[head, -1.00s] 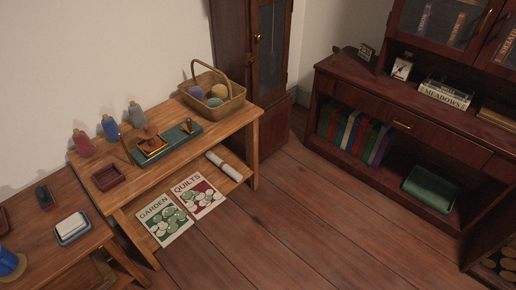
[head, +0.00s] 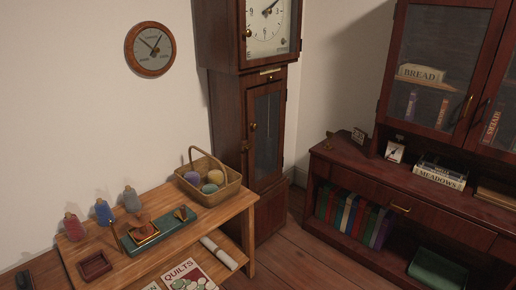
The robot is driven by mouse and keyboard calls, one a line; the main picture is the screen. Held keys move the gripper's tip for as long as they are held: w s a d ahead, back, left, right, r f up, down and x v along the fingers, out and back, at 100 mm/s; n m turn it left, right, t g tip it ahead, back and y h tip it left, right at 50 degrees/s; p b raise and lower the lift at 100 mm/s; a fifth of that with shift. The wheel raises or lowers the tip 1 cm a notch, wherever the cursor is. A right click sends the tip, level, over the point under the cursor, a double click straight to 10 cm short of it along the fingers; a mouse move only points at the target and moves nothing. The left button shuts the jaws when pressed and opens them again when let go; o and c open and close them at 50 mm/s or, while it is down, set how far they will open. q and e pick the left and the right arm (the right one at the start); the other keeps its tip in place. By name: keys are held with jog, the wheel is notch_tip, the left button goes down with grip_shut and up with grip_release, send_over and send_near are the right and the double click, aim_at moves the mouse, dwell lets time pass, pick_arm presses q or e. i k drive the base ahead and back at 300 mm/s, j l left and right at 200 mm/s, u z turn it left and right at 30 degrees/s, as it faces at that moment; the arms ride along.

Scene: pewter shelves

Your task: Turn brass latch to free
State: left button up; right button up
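A tall dark wooden clock (head: 228,110) stands in the corner in the head view. Small brass fittings show on it: one on the hood door (head: 248,33) left of the dial, one on the narrow glazed door (head: 252,127) below, and one lower at the left side (head: 244,147). They are too small to tell which is the latch or how it is turned. Both clock doors look closed. Neither of my grippers is in view.
A wooden bench (head: 232,205) with a wicker basket (head: 228,190) of yarn balls and a green tray (head: 165,234) stands left of the clock. A dark cabinet (head: 350,172) stands to the right. Bare floor (head: 290,255) lies between.

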aim_at(250, 145)
jog(key=i+l, duration=0.5)
jog(key=l, duration=0.2)
jog(key=i+l+z, duration=0.1)
jog(key=i+l, duration=0.4)
jog(key=l, duration=0.15)
jog(key=i+l, duration=0.5)
jog(key=l, duration=0.15)
